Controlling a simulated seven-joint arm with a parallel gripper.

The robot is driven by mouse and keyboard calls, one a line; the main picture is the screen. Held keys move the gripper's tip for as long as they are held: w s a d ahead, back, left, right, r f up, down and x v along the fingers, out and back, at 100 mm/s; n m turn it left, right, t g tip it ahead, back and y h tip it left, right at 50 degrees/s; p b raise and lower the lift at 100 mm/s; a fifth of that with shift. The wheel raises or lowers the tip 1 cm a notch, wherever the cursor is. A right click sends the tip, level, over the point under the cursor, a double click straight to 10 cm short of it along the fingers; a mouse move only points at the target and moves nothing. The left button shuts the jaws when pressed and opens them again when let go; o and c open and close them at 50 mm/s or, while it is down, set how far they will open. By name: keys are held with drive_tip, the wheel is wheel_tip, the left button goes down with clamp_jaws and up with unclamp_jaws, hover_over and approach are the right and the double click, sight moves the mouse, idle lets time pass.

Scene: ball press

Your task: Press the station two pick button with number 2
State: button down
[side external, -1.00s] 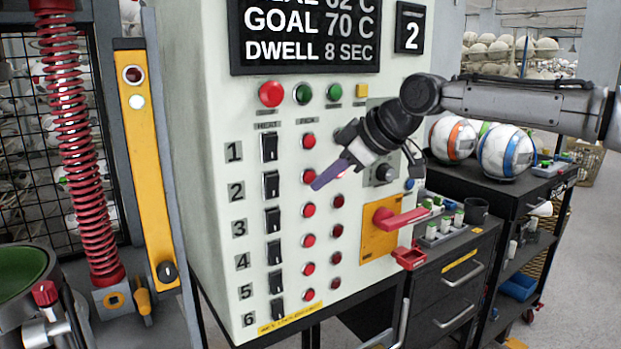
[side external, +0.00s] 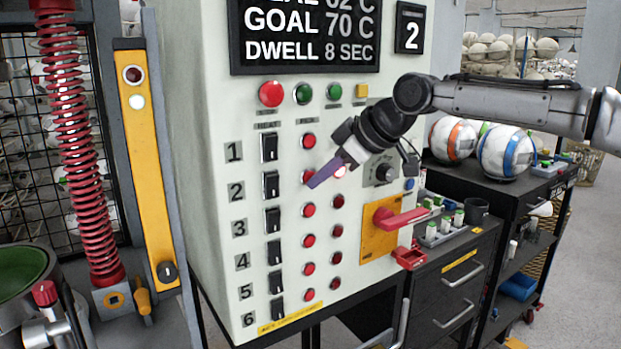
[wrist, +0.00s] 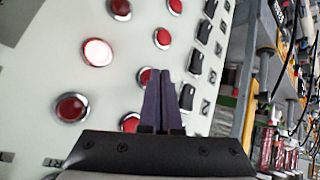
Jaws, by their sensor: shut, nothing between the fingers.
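The control panel (side external: 210,130) has rows numbered 1 to 6, each with a black switch and a red pick button. The station two pick button (side external: 309,175) is the small red one in the row marked 2 (side external: 236,191). My gripper (side external: 311,185) is shut and empty, its purple fingertips just below that button. In the wrist view the button (wrist: 144,78) sits right beside the fingertips (wrist: 159,72), partly covered by them. I cannot tell whether they touch it. The red lamp to its right (side external: 340,171) glows brightly, also in the wrist view (wrist: 97,52).
A red-handled lever on a yellow plate (side external: 380,225) and a dial (side external: 383,172) are right of the buttons. A display (side external: 310,32) is above them. A red spring column (side external: 80,140) stands left. A black cart with balls (side external: 510,152) is at right.

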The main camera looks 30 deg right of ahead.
drive_tip(key=shift+w, duration=0.25)
drive_tip(key=shift+s, duration=0.1)
idle(0.4)
drive_tip(key=shift+s, duration=0.75)
drive_tip(key=s, duration=0.5)
idle(0.8)
